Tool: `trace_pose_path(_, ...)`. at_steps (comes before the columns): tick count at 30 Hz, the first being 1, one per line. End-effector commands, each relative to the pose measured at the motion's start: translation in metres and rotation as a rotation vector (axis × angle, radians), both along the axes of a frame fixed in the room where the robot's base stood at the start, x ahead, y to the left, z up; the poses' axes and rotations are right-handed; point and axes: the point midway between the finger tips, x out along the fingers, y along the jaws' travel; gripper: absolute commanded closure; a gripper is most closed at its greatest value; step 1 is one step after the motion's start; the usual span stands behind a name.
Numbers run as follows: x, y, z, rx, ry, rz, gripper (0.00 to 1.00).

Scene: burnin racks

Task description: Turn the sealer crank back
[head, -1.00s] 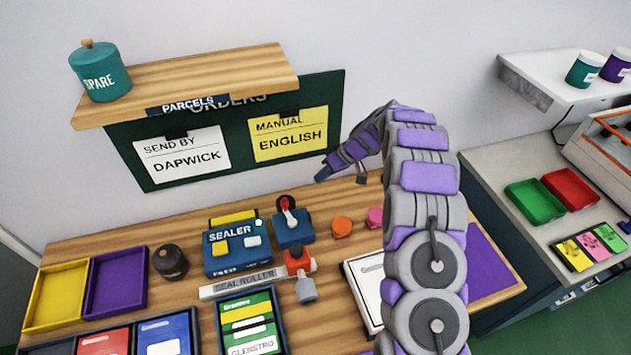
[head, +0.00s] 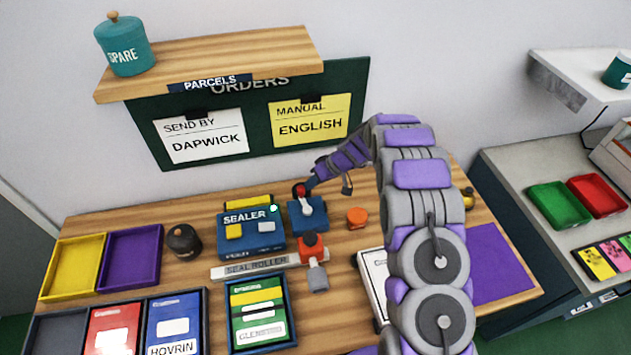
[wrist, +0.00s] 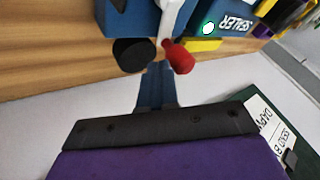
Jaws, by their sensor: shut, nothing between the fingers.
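The sealer (head: 250,232) is a blue box with yellow and white labels on the wooden bench. Beside it on the right stands a blue block (head: 307,215) with the crank, a pale lever with a red knob (head: 300,190). In the wrist view the red knob (wrist: 179,57) tops the pale crank arm (wrist: 170,20). My gripper (head: 312,184) is at the crank from the right and back. In the wrist view its shut blue fingers (wrist: 157,80) are just beside the knob, with nothing between them. I cannot tell whether they touch it.
An orange knob (head: 357,217) is right of the crank. A dark canister (head: 184,241) stands left. The parcels shelf (head: 215,62) hangs above the back.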

Motion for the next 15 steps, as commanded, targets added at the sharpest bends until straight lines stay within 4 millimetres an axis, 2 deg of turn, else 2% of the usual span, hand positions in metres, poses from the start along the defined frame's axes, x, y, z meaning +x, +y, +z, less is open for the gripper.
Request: trace_pose_path(15,0.0009,0.0027,-0.0011,-0.001,0.001,0.047,1.00)
